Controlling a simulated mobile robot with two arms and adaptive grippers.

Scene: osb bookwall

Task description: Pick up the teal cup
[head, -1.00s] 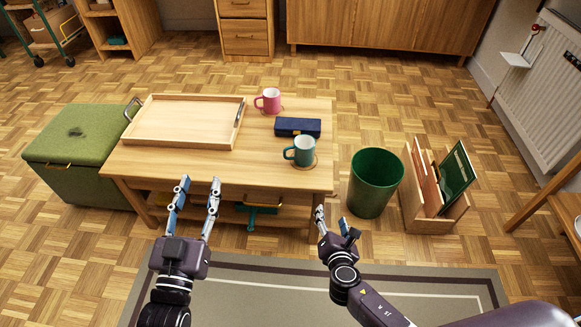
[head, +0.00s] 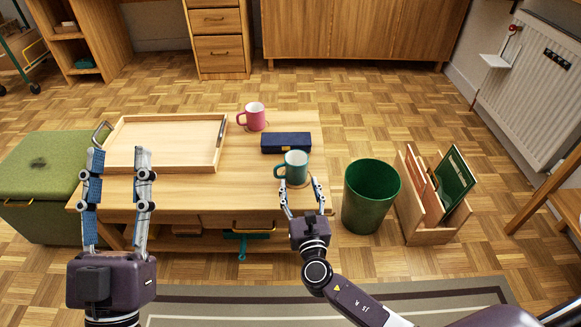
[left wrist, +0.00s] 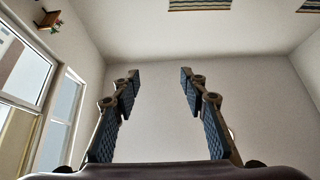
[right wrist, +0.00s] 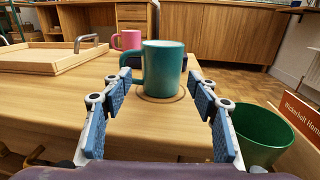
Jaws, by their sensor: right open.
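The teal cup (head: 293,168) stands upright on a round coaster near the right front of the low wooden table (head: 180,187). Its handle points left. In the right wrist view the cup (right wrist: 163,68) is straight ahead, beyond and between the fingertips. My right gripper (head: 303,186) is open and empty just in front of the cup, its fingers not closed on it. My left gripper (head: 120,158) is open and empty in front of the tray at the left; in the left wrist view its fingers (left wrist: 158,75) stand apart, facing wall and ceiling.
A pink mug (head: 252,117) and a dark blue case (head: 286,142) stand behind the cup. A wooden tray (head: 165,171) is at the table's left. A green bin (head: 371,196), a wooden file holder (head: 430,231) and a green storage stool (head: 38,177) flank the table.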

